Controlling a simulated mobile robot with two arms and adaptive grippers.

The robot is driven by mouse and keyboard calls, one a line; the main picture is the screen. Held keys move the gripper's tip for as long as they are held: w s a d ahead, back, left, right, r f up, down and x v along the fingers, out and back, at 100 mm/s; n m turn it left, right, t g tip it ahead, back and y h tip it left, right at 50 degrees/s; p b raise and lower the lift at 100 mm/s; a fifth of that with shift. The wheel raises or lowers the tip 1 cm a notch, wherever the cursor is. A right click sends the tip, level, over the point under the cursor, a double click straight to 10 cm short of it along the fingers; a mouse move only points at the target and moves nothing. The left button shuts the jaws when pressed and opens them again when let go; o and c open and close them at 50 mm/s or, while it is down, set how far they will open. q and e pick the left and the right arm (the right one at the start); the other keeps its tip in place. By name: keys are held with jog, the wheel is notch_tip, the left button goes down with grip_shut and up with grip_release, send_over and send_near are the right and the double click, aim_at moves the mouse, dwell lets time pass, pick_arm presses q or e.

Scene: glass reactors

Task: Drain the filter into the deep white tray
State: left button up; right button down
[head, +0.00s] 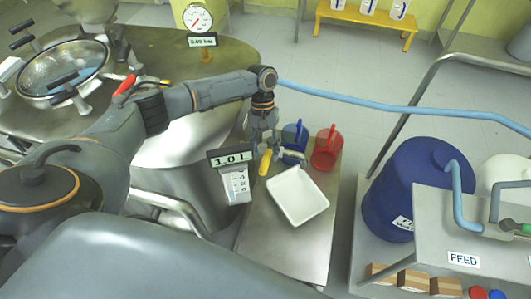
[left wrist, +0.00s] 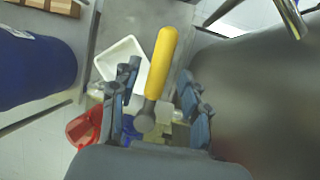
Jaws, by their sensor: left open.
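The white tray (head: 298,196) lies empty on a narrow steel bench (head: 262,235). It also shows in the left wrist view (left wrist: 112,58). A yellow valve handle (head: 265,162) is close behind the tray, with a metal pipe end (head: 290,155) beside it. In the left wrist view the yellow handle (left wrist: 161,62) stands between my left gripper's fingers, with a gap on both sides. My left gripper (head: 264,146) is open above the handle. I cannot make out the filter body clearly. My right gripper is not in view.
A blue jug (head: 293,140) and a red jug (head: 326,152) stand behind the tray. A "1.0 L" display (head: 230,157) with a scaled container (head: 236,184) is to its left. A blue drum (head: 405,195) and a FEED cart (head: 440,235) are at the right.

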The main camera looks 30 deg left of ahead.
pick_arm(q)
jog(key=shift+s+d+f, duration=0.1)
jog(key=shift+f, duration=0.55)
grip_shut()
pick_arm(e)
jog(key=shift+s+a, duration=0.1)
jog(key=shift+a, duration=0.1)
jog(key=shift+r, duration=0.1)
